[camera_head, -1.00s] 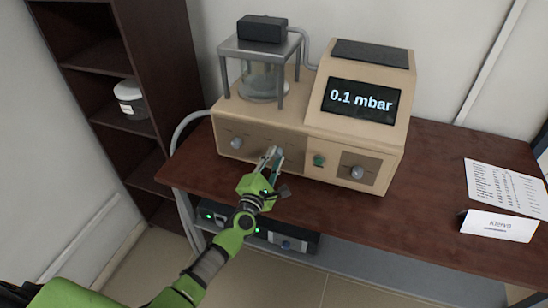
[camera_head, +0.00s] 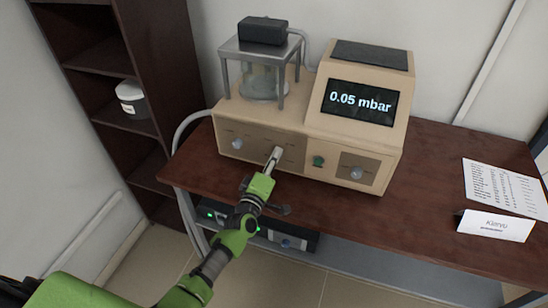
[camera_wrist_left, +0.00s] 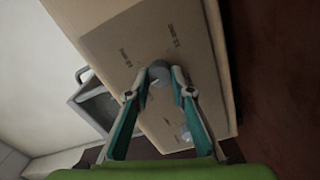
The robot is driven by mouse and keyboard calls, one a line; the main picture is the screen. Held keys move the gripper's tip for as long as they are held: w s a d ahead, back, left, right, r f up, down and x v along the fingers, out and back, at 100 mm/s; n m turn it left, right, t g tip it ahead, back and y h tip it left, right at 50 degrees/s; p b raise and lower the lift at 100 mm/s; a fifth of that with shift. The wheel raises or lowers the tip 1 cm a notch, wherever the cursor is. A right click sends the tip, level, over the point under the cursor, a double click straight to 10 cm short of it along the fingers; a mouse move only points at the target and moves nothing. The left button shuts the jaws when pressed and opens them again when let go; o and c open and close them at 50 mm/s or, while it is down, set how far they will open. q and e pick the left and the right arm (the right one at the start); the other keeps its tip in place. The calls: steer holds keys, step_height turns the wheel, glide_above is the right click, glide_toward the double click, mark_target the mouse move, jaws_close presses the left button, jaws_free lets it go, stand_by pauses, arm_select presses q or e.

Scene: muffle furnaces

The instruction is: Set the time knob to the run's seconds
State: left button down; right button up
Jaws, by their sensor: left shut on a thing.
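A beige vacuum-type machine (camera_head: 310,135) stands on the dark wooden table. Its tilted screen (camera_head: 360,103) reads "0.05 mbar". Its front panel carries a grey knob at the left (camera_head: 237,144), a green button (camera_head: 318,161) and a grey knob at the right (camera_head: 357,173). My left gripper (camera_head: 275,155) is at the front panel, between the left knob and the green button. In the left wrist view its fingers (camera_wrist_left: 161,75) are shut on a grey knob (camera_wrist_left: 159,77) amid small printed labels, too small to read. My right gripper is not in view.
A glass chamber (camera_head: 262,80) under a metal frame sits on top of the machine at the left. A dark shelf with a jar (camera_head: 130,98) stands at the left.

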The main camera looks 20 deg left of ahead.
arm_select(q)
steer(key=m+p, duration=0.1)
steer(key=m, duration=1)
steer(key=shift+d, duration=0.1)
steer(key=shift+f+m, duration=0.1)
steer(key=shift+m, duration=0.3)
steer(key=c, duration=1.8)
jaws_free()
steer(key=s, duration=1.2)
steer(key=shift+a, duration=0.2)
